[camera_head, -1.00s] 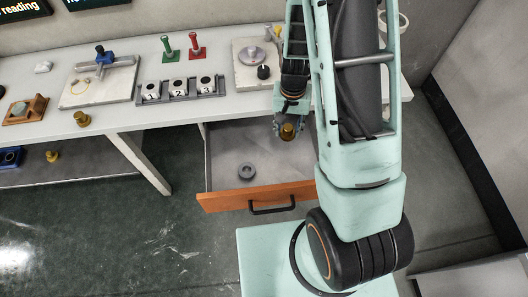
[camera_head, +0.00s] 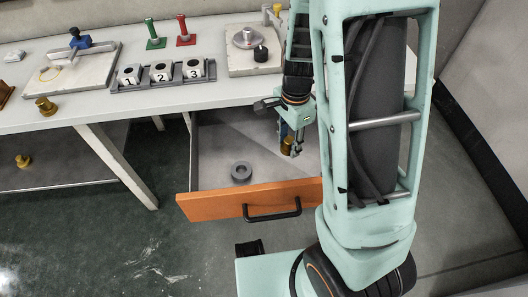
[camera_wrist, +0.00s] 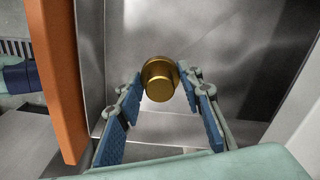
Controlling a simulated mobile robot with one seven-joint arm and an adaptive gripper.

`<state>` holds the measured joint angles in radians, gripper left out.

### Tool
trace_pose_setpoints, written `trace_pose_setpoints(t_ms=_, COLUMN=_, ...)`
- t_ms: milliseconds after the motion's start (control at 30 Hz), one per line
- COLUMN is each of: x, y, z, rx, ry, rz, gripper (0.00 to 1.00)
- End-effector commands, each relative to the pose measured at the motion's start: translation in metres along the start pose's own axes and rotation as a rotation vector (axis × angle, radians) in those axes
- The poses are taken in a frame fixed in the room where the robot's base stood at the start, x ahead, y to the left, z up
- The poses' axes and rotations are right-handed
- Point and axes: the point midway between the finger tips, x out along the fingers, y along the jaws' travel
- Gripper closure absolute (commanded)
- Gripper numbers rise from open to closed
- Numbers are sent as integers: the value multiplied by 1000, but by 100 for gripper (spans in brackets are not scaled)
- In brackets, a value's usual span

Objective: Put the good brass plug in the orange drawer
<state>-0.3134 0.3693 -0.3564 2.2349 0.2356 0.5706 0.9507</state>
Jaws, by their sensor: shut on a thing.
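A brass plug (camera_head: 287,145) is held in my gripper (camera_head: 290,142), over the inside of the open orange drawer (camera_head: 250,201). In the wrist view, the plug (camera_wrist: 159,80) sits between the blue-padded fingertips of my gripper (camera_wrist: 160,88), with the drawer's grey metal interior behind it. The orange drawer front (camera_wrist: 58,80) is at the left there. I cannot tell how far the plug is above the drawer floor. Another brass plug (camera_head: 46,107) stands on the tabletop at left. A third brass plug (camera_head: 23,161) is on the lower shelf.
A grey ring (camera_head: 241,171) lies on the drawer floor, left of my gripper. On the table (camera_head: 215,97) above are a rack of numbered blocks (camera_head: 163,76), green and red stamps (camera_head: 154,36), and a plate with a dial (camera_head: 252,48). The drawer's middle floor is mostly clear.

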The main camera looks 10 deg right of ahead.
Motion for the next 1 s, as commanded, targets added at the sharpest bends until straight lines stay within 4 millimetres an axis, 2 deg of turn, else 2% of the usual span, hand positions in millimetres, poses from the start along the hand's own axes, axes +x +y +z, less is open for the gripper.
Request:
trace_pose_setpoints(t_ms=233, x=47, y=2, z=0, rx=8, ry=-1, rz=4, gripper=100)
trace_pose_setpoints(t_ms=467, x=66, y=1, z=0, rx=5, ry=0, rz=2, gripper=100)
trace_pose_setpoints(t_ms=700, x=98, y=1, z=0, rx=5, ry=-1, rz=2, gripper=100)
trace_pose_setpoints(t_ms=1000, x=99, y=0, z=0, rx=4, ry=0, rz=0, gripper=100)
